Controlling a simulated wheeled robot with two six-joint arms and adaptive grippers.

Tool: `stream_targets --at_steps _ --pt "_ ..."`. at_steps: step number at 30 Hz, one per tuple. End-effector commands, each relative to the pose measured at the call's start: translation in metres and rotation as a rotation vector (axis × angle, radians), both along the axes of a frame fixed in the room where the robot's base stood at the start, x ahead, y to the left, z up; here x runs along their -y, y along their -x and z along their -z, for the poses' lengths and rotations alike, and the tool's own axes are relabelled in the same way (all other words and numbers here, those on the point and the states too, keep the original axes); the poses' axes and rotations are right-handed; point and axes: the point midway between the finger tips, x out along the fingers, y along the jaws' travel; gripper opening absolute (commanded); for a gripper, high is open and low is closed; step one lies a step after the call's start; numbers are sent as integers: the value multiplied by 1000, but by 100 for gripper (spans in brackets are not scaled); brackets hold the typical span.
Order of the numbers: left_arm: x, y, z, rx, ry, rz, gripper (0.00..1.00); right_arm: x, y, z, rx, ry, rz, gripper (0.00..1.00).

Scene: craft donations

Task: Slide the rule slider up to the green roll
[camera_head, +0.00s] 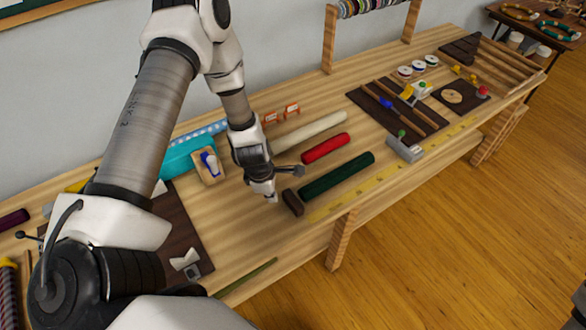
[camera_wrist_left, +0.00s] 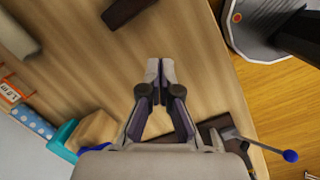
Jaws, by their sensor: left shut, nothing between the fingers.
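The green roll (camera_head: 337,176) lies along the table with its left end by a dark brown block (camera_head: 292,202). What looks like the rule slider, a grey block (camera_head: 405,150) with a green knob, stands at the yellow rule (camera_head: 375,185), beyond the green roll's right end and apart from it. My left gripper (camera_head: 270,197) is shut and empty, low over the table just left of the brown block. In the left wrist view its closed fingertips (camera_wrist_left: 160,66) are over bare wood, with the brown block (camera_wrist_left: 125,10) at the top edge.
A red roll (camera_head: 325,148) and a cream roll (camera_head: 312,132) lie behind the green one. A teal box (camera_head: 177,160) and a wooden block (camera_head: 208,172) stand left of my left gripper. A dark board (camera_head: 365,100) with tools lies behind the slider.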

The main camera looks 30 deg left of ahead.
Motion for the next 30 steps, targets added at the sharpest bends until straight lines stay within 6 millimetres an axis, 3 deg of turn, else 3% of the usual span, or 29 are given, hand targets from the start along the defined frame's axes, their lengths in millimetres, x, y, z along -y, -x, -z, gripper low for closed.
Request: stream_targets --at_steps 3,6,11,23,30 --pt "-18 -29 -16 12 98 -326 0 0 0 0 0 0 0 40" --pt "-23 -38 -16 10 135 -437 0 0 0 5 1 0 0 40" --pt "-21 -41 7 8 137 -446 0 0 0 29 1 0 0 40" --pt "-10 -58 88 9 135 -441 0 0 0 118 0 0 0 40" --pt "8 -87 79 10 133 -440 0 0 0 131 0 0 0 40"
